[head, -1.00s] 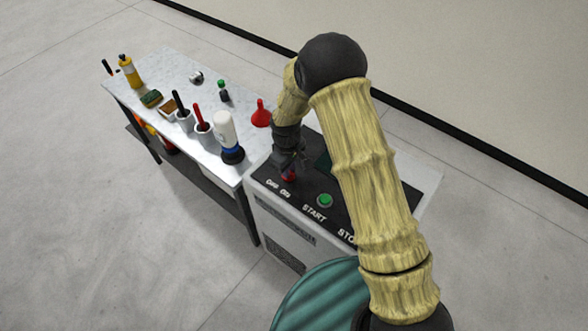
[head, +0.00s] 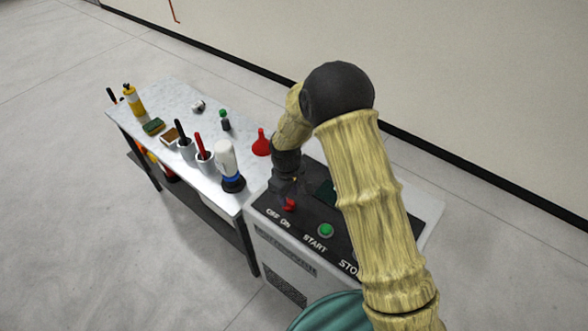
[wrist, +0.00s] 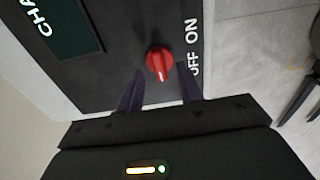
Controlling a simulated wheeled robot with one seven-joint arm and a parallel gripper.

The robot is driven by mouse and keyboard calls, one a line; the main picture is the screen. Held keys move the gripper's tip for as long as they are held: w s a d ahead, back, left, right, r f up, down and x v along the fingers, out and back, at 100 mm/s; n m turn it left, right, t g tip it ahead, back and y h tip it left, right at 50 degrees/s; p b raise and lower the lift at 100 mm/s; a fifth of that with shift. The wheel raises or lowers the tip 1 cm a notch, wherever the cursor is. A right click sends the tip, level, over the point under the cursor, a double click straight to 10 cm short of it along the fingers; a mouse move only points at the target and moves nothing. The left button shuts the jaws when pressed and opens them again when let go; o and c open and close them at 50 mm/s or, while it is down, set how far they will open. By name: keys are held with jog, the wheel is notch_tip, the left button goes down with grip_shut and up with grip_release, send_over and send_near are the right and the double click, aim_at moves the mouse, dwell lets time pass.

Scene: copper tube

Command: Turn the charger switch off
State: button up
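The charger (head: 340,236) has a dark top panel with a red rotary switch (head: 290,204) behind its OFF and ON labels. In the wrist view the switch (wrist: 159,62) is a round red knob with a small pale mark at its lower end. The OFF label lies right of the knob, with ON above OFF. My gripper (head: 286,190) is just behind the switch in the head view. In the wrist view my gripper (wrist: 160,84) is open, its two dark fingers apart, with the knob centred just beyond the tips. Nothing is between the fingers.
A green START button (head: 326,230) sits right of the switch, with a STOP label beyond it. A table (head: 180,92) adjoins the charger on the left, holding a white bottle (head: 226,158), a red funnel (head: 261,144), and several tools and cups. Floor is clear to the left.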

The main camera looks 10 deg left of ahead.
aim_at(290, 202)
notch_tip(290, 202, up, 15)
jog(key=b, duration=0.2)
jog(key=shift+s, duration=0.15)
jog(key=shift+d, duration=0.15)
jog(key=s+d+m+t, duration=0.1)
jog(key=s+d+m, duration=0.5)
jog(key=d, duration=0.5)
jog(key=s+d+m+t, duration=0.1)
jog(key=s+d+m, duration=0.4)
jog(key=d, duration=0.7)
jog(key=shift+s+m+t, duration=0.4)
jog(key=shift+s, duration=0.5)
